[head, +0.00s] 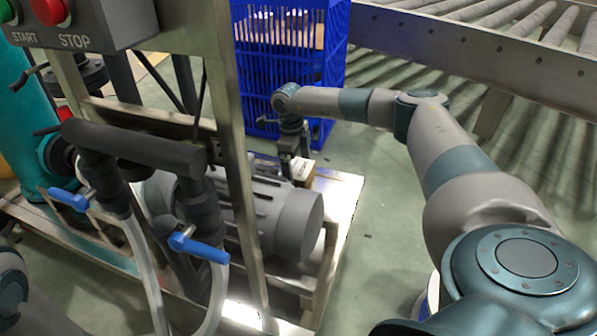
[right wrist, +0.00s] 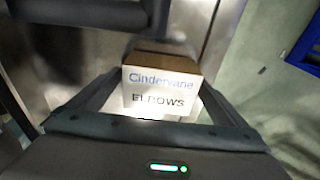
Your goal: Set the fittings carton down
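The fittings carton (right wrist: 160,92) is a small box with a white front reading "Cindervane ELBOWS" and a brown top edge. In the right wrist view it sits between the two fingertips of my right gripper (right wrist: 162,80), which appear to meet its sides. In the head view the carton (head: 303,171) shows just below my right gripper (head: 293,152), behind the grey motor (head: 290,222). Its lower part is hidden there, so I cannot tell whether it touches the metal skid (head: 342,190). My left gripper is out of view; only part of that arm shows at lower left.
A steel frame post (head: 238,150), dark pipework with blue-handled valves (head: 200,248) and a START/STOP box (head: 80,24) stand left of the carton. A blue crate (head: 335,60) is behind it. A roller conveyor (head: 470,50) runs at upper right. Green floor is clear right of the skid.

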